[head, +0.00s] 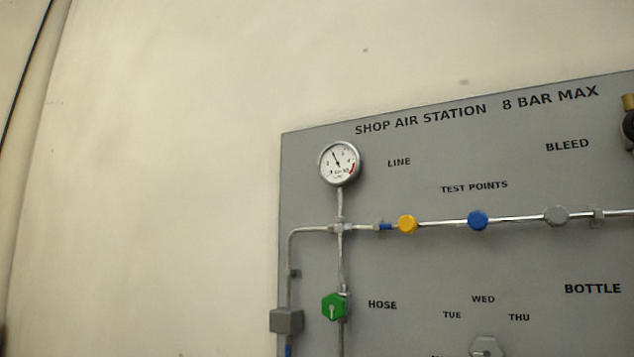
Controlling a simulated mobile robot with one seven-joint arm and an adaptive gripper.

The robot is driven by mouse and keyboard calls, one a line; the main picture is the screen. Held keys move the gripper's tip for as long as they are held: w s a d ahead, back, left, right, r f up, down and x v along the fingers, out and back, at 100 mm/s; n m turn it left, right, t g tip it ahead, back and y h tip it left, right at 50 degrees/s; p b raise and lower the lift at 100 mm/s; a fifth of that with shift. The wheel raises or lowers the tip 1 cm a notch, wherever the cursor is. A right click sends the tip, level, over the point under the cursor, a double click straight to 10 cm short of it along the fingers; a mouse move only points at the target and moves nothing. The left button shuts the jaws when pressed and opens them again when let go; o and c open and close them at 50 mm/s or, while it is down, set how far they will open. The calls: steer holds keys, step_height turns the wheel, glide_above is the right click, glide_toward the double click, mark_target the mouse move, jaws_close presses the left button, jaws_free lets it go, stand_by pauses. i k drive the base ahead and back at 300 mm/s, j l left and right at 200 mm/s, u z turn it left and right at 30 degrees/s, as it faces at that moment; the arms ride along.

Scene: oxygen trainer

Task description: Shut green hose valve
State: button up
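The green hose valve (334,307) is a green knob with a pale pointer mark that looks roughly vertical. It sits on a vertical pipe in the lower left of the grey panel, left of the word HOSE. Nothing covers it in the head view. The pipe runs up from it to a cross fitting and a round pressure gauge (339,163). My gripper is not in view.
The grey panel (430,260) carries a yellow knob (407,224), a blue knob (477,221) and a grey knob (556,215) along a horizontal pipe. A grey box (287,321) is left of the valve. Bare cream wall fills the left.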

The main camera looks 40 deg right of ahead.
mark_target(334, 306)
steer(key=z, duration=1.75)
steer(key=k+l+u, duration=0.15)
steer(key=l, duration=0.3)
